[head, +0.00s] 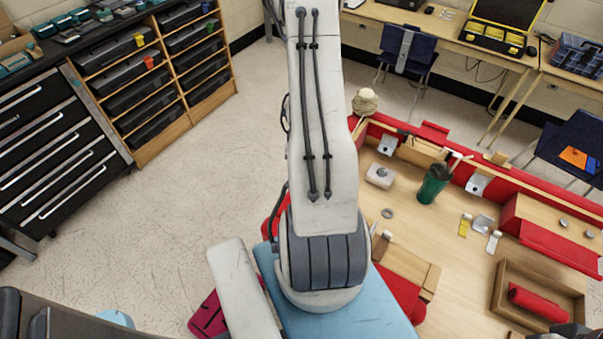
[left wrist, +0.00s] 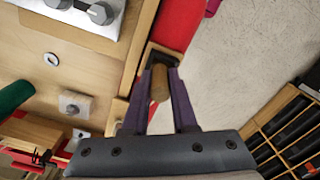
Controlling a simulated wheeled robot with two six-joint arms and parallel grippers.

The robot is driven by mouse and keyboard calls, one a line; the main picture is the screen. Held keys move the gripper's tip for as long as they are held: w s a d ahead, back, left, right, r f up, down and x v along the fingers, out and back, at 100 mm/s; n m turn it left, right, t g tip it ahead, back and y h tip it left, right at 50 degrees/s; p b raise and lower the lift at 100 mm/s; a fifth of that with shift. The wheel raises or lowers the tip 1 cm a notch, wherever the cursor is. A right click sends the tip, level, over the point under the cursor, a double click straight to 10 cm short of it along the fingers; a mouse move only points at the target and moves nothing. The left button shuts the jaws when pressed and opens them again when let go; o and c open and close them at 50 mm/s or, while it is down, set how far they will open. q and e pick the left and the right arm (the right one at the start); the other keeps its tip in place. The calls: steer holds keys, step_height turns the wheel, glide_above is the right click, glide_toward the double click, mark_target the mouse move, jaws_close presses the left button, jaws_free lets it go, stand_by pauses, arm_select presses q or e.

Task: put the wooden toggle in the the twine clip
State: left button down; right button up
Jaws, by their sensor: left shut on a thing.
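In the left wrist view, my left gripper (left wrist: 161,72) has its two purple fingers shut on a short, light-brown wooden cylinder, which looks like the wooden toggle (left wrist: 158,85). The fingertips are at a dark recess in a narrow wood-framed slot beside a red panel. I cannot tell whether the toggle touches the slot. In the head view my arm hides the left gripper. A ball of twine (head: 365,102) sits at the far left end of the red ledge. I cannot tell for sure which fitting is the twine clip.
The wooden bench (head: 450,225) holds a dark green cup (head: 433,184), a pale block (head: 380,176) and small loose parts. A wooden tray (head: 498,292) with a red roll (head: 538,303) lies at the right. Red ledge (head: 520,193) runs along the back. Floor is clear at left.

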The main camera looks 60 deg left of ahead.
arm_select(q)
steer(key=shift+f+b, duration=0.4)
steer(key=shift+f, duration=0.2)
steer(key=c, duration=0.6)
jaws_free()
steer(key=shift+r, duration=0.1)
step_height(320, 180, up, 10)
steer(key=shift+r+b, duration=0.25)
steer(key=shift+b, duration=0.3)
